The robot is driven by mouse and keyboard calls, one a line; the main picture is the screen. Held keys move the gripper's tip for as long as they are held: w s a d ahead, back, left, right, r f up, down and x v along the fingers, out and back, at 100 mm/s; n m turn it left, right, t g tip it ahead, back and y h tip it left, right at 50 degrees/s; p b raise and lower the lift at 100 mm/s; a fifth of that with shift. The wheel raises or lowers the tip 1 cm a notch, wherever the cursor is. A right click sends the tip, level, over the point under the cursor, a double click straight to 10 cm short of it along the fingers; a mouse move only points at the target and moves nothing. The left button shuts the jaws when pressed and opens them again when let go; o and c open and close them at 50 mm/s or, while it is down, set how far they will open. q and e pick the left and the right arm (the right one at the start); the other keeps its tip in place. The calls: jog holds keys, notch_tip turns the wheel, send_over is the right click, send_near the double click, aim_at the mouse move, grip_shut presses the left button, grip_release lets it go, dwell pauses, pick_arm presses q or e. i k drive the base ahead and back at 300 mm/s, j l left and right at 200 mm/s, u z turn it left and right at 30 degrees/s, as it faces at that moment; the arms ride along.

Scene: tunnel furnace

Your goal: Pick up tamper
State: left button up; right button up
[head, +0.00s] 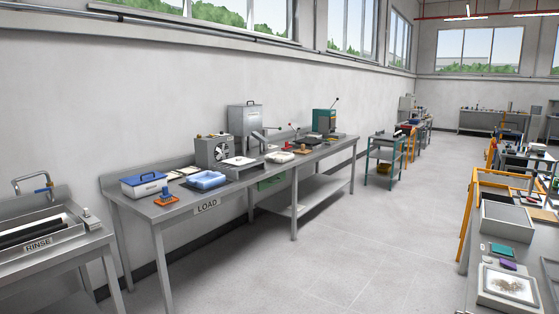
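I cannot say for certain which object is the tamper. A small upright blue piece on an orange base (166,198) stands near the front left edge of the long steel table (185,214) marked LOAD. A small brown-topped piece (303,148) sits further along the same table; its shape is too small to make out. Neither of my grippers is in the head view.
A blue-lidded box (143,184), a light blue tray (207,180), a fan unit (213,151) and a grey cabinet (245,127) stand on the LOAD table. A RINSE sink (38,244) is at left, crowded benches at right. The middle floor (330,255) is clear.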

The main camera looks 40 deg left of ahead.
aim_at(303, 151)
jog(key=i+j+u, duration=0.2)
jog(key=i, duration=0.2)
jog(key=i+j+u, duration=0.2)
jog(key=i, duration=0.15)
jog(key=i+u, duration=0.35)
jog(key=i, duration=2)
jog(key=i+l, duration=0.1)
jog(key=i, duration=2.5)
